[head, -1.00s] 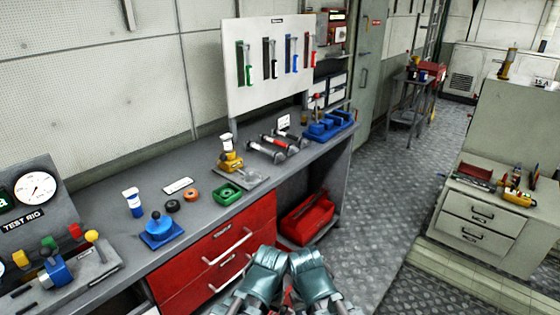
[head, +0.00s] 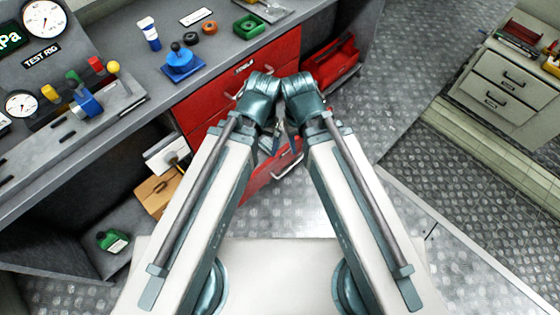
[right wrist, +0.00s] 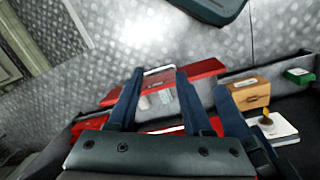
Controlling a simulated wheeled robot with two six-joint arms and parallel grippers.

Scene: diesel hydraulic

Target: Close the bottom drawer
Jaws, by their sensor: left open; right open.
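The bottom drawer (head: 262,178) is red with a silver bar handle and stands pulled out from the red drawer unit, low beneath my forearms. In the right wrist view its red front (right wrist: 206,70) crosses the middle, with pale items inside. My left gripper (head: 268,146) shows partly, dark and open, above the drawer. My arms hide much of the drawer. My right gripper is hidden in the head view; in the right wrist view its dark blue fingers (right wrist: 160,82) are apart, empty, and over the drawer. I cannot tell whether they touch it.
The upper red drawer (head: 205,107) looks shut beneath the grey workbench (head: 150,95). A red toolbox (head: 332,62) is on the shelf to the right. A wooden box (head: 157,192) and a green item (head: 113,240) sit under the bench at left. The floor (head: 390,110) at right is clear.

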